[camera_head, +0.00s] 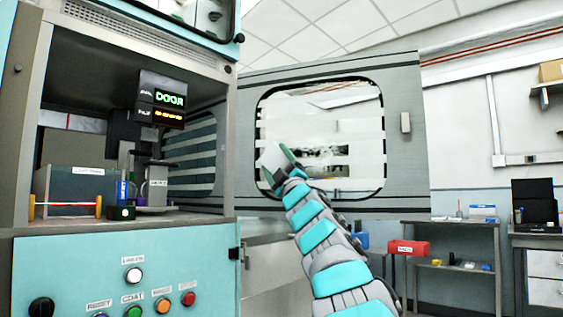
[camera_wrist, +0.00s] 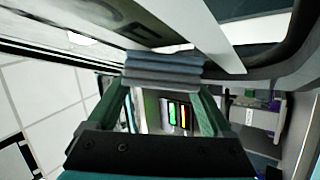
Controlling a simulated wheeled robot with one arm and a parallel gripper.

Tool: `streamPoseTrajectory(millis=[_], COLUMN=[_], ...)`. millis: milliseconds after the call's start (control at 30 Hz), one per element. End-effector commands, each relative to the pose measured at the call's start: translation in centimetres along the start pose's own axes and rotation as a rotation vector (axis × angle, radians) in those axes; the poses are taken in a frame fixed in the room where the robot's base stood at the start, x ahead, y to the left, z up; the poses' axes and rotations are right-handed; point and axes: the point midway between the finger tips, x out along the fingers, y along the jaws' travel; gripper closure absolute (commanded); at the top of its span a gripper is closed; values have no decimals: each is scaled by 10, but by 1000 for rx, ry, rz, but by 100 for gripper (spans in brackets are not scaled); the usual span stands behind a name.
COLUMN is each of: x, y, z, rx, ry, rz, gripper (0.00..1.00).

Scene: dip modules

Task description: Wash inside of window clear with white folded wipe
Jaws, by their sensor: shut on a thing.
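The window (camera_head: 355,120) is set in the grey door that stands open to the right of the machine. Pale whitish bands cross its pane, with clearer patches between them, including a dark clearer patch right of the gripper. My gripper (camera_head: 281,167) is at the lower left of the pane, shut on the white folded wipe (camera_head: 271,156). In the wrist view the folded wipe (camera_wrist: 163,70) looks grey and layered, pinched between both green fingers (camera_wrist: 163,92). It lies close to the window frame; I cannot tell whether it touches the glass.
The door frame (camera_head: 408,150) surrounds the window, with a small handle on its right side. The machine's open bay (camera_head: 185,218) is on the left, above a teal button panel (camera_head: 175,270). A shelf with a red box (camera_head: 408,247) stands behind at right.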

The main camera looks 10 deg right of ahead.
Motion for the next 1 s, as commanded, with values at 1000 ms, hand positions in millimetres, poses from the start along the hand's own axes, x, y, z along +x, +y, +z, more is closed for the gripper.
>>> streamPoseTrajectory(millis=[1000], x=[-3], y=[45], z=[-2], rx=[-2], ry=[-3], rz=[2], gripper=[68])
